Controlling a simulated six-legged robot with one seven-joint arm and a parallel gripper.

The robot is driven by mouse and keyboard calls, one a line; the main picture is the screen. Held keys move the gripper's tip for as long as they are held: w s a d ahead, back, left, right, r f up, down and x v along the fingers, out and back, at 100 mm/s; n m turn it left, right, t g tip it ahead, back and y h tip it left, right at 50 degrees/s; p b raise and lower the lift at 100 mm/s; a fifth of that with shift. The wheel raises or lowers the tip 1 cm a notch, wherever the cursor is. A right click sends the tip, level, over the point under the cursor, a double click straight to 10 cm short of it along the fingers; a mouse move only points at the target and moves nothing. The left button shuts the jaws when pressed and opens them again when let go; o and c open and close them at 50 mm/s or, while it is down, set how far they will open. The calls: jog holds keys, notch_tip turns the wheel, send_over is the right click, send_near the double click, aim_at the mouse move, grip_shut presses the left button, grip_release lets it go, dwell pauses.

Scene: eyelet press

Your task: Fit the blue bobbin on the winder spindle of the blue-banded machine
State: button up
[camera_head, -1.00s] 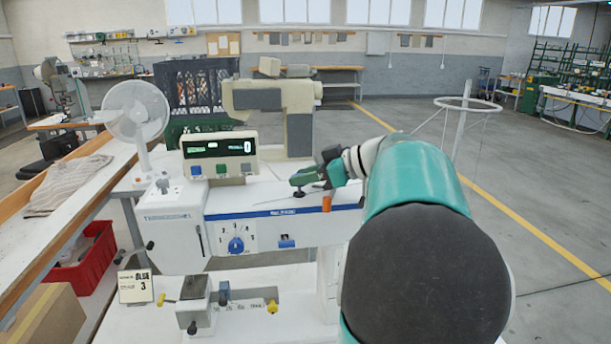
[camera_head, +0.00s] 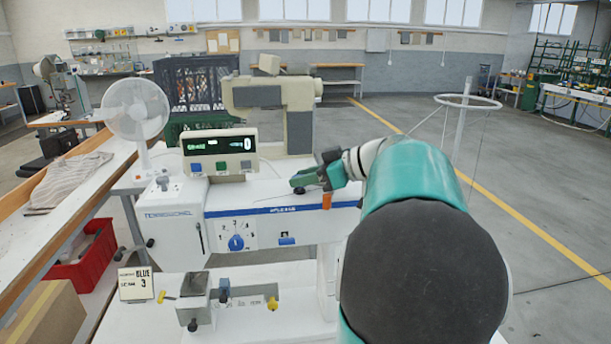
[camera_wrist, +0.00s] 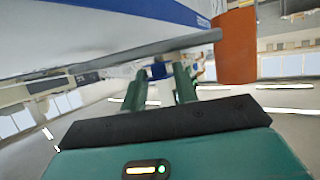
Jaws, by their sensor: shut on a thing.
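The blue-banded machine (camera_head: 225,205) stands in front of me, white with a blue stripe along its arm. My gripper (camera_head: 304,180) is at the top of that arm, just above a small dark round part (camera_head: 299,190). In the wrist view my gripper (camera_wrist: 161,76) is shut on a small blue piece (camera_wrist: 158,71), which looks like the blue bobbin and is mostly hidden.
An orange part (camera_head: 327,201) sits close to the right of my gripper; it also shows in the wrist view (camera_wrist: 236,46). A display box (camera_head: 219,152), a fan (camera_head: 136,110) and a beige machine head (camera_head: 298,130) stand behind. A card reading BLUE 3 (camera_head: 135,284) stands front left.

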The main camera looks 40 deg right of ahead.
jog(key=shift+f, duration=0.1)
dwell(0.3)
jog(key=o, duration=1)
jog(key=shift+r, duration=2.55)
